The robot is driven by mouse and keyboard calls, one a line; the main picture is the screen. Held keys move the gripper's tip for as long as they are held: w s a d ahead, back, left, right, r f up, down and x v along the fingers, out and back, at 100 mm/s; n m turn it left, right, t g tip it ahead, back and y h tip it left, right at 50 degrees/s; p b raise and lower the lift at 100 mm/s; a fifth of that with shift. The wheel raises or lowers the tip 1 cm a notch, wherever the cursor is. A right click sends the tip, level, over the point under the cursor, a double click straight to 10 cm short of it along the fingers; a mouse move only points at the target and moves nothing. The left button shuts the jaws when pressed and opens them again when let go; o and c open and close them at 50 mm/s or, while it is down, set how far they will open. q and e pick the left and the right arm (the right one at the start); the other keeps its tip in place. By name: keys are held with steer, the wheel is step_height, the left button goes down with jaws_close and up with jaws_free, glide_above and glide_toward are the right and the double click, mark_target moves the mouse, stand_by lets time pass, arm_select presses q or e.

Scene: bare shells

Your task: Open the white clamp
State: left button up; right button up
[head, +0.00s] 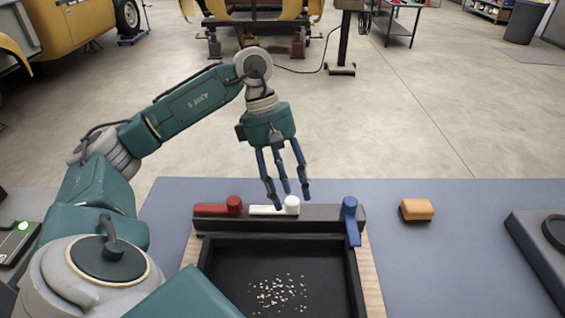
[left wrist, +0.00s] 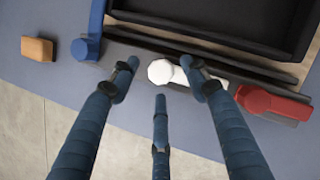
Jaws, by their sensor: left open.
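The white clamp (head: 291,205) sits on the dark bar at the back of a black tray, between a red clamp (head: 233,205) and a blue clamp (head: 351,220). Its lever lies along the bar, pointing left in the head view. My left gripper (head: 284,198) is open, with its three fingers pointing down just above the white clamp. In the left wrist view the white clamp's round knob (left wrist: 160,72) shows between the fingertips, and one finger partly covers its lever. I cannot tell if any finger touches it. My right gripper is not in view.
The black tray (head: 215,290) holds scattered pale bits and stands on a wooden board on the blue-grey table (head: 450,200). The blue lever points toward the front. An orange block (head: 416,210) lies to the right, and a dark device (head: 540,245) is at the right edge.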

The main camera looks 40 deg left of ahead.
arm_select(q)
steer(key=v, duration=1)
steer(key=shift+d+r, duration=0.15)
steer(key=shift+r, duration=0.05)
